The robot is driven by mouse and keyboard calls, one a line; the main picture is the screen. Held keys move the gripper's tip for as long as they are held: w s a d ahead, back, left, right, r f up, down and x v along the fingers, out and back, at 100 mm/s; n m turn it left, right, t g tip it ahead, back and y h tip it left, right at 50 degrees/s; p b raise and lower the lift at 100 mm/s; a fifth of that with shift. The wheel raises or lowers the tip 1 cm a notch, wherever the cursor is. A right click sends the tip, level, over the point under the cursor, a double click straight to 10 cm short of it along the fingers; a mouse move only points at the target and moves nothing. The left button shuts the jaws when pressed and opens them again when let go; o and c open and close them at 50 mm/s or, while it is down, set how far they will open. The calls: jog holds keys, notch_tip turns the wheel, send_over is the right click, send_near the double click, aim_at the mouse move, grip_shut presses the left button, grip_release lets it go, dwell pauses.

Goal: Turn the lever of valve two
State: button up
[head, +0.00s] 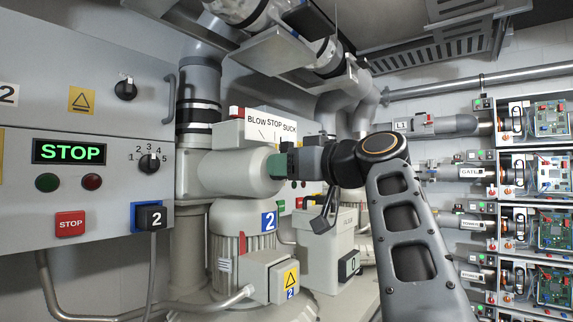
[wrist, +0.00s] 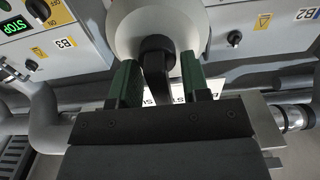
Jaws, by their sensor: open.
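Valve two is the pale grey cylindrical body (head: 228,172) above the blower marked 2, below a BLOW STOP SUCK label (head: 270,124). In the wrist view its round end (wrist: 125,28) faces me, with the black lever (wrist: 156,58) standing out from it. My gripper (wrist: 158,80) is open, with one green finger on each side of the lever and a visible gap to both. In the head view my gripper (head: 275,165) is at the valve's right end, and the lever is hidden there. The label is partly covered by my gripper in the wrist view.
A control panel (head: 110,110) with a green STOP display stands at left. A grey box with a warning sign (head: 270,275) sits low in front of the blower. Pipes and circuit racks (head: 548,172) line the right side.

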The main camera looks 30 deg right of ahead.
jog(key=c, duration=0.6)
jog(key=shift+f, duration=0.1)
jog(key=n+b, duration=0.2)
jog(key=n, duration=0.1)
jog(key=shift+a+f+n+b, duration=0.1)
jog(key=shift+a+n+b, duration=0.05)
jog(key=shift+n+b, duration=0.2)
jog(key=shift+s+a+n+b, duration=0.1)
jog(key=shift+n+b, duration=0.4)
jog(key=shift+n, duration=0.75)
jog(key=shift+s+a+n+b, duration=0.1)
jog(key=shift+n+b, duration=0.35)
jog(key=shift+n, duration=0.75)
